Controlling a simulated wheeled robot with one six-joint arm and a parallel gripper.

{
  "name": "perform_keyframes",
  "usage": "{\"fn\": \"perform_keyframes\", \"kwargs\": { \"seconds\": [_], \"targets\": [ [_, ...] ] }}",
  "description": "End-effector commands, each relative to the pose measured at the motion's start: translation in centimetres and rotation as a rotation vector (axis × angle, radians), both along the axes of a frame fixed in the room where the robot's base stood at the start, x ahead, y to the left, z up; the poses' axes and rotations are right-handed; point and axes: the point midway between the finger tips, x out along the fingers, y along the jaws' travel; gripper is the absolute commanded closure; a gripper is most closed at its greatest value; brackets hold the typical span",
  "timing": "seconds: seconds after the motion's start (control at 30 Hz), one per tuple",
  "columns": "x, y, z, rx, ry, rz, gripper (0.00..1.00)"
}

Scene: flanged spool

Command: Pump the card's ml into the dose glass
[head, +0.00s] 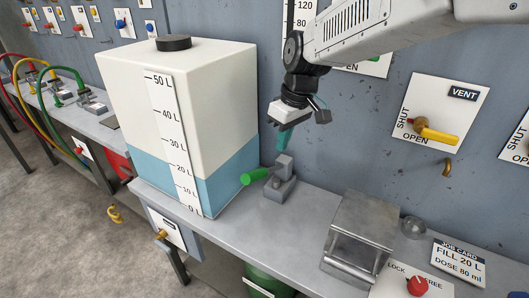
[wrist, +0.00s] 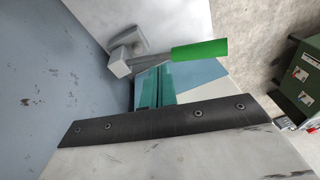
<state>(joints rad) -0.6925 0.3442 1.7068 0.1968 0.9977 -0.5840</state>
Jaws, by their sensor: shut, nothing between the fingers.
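The job card (head: 458,261) at the lower right reads FILL 20 L, DOSE 80 ml. A small grey lever unit (head: 281,184) with a green handle (head: 255,176) stands on the bench beside the white tank; the handle points left. The handle also shows in the wrist view (wrist: 200,50). My gripper (head: 284,141) is shut and empty, its teal fingers pointing down just above the lever unit. In the wrist view the fingers (wrist: 155,88) lie close to the handle, apparently apart from it. A scale (head: 300,22) marked 120 and 80 is partly hidden by my arm. I cannot identify the dose glass surely.
The tank (head: 215,90) has a litre scale; its blue level is near 20 L. A yellow VENT lever (head: 440,136) is on the wall. A metal box (head: 360,235), a small clear round object (head: 413,228) and a red LOCK/FREE knob (head: 418,285) are to the right.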

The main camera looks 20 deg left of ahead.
Motion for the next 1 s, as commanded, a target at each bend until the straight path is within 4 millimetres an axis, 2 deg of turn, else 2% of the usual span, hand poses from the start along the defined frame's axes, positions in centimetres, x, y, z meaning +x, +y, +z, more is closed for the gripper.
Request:
{"fn": "perform_keyframes", "kwargs": {
  "seconds": [0.03,0.13,0.27,0.4,0.53,0.83,1.0],
  "targets": [
    [2.1,-0.4,0.9,0.017,0.059,-0.018,1.0],
    [3.7,-0.6,2.9,0.056,0.166,0.004,1.0],
    [3.8,-0.3,5.6,0.105,0.263,0.07,1.0],
    [2.5,0.3,7.7,0.134,0.326,0.147,1.0],
    [1.9,0.1,8.0,0.134,0.352,0.182,1.0],
    [1.8,0.1,7.9,0.134,0.35,0.185,1.0],
    [1.4,0.4,7.0,0.132,0.352,0.186,1.0]
  ]
}}
